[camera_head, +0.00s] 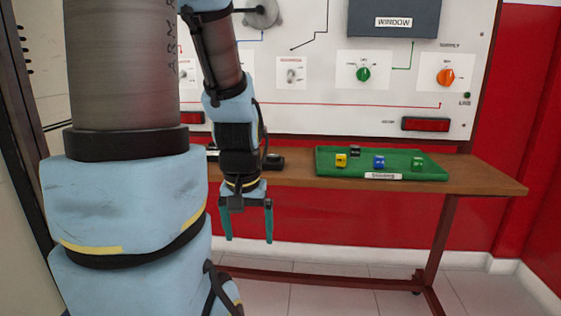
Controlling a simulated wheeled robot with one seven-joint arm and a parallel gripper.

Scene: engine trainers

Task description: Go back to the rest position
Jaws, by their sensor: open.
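My gripper (248,222) hangs pointing down in front of the front edge of the wooden table (480,175). Its two teal fingers are spread apart with nothing between them. It is left of the green tray (430,172) and apart from it. My blue and grey arm fills the left side of the view and hides part of the table and the panel behind.
The tray holds a yellow block (341,160), a black block (355,151), a blue block (379,162) and a green block (418,164). A white trainer panel (320,112) with a green knob (363,74) and an orange knob (445,77) stands behind. The table's right end is clear.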

